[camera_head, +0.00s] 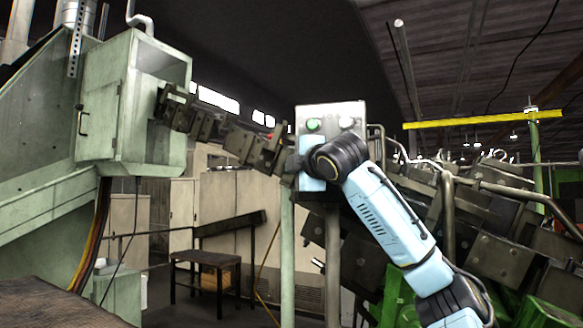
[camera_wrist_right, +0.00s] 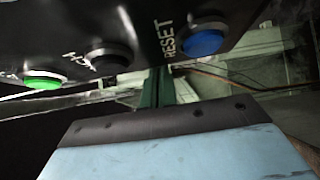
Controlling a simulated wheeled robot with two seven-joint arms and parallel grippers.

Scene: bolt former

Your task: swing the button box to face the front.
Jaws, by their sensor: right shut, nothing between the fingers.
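The button box (camera_head: 352,112) is a grey box on an articulated arm, at the centre of the head view. A green button and a white button show on the side towards me. In the right wrist view, its dark panel (camera_wrist_right: 140,22) is close, with green, black and blue buttons and the word RESET by the blue one. My right gripper (camera_head: 291,164) is shut and empty at the box's lower left, in front of it; its wrist hides part of the box. Whether it touches the box, I cannot tell. My left gripper is not in view.
The box's jointed support arm (camera_head: 215,132) runs left to a pale green machine cabinet (camera_head: 100,112). Dark machinery and rails (camera_head: 500,215) crowd the right side. A dark bench (camera_head: 205,258) stands behind at lower left.

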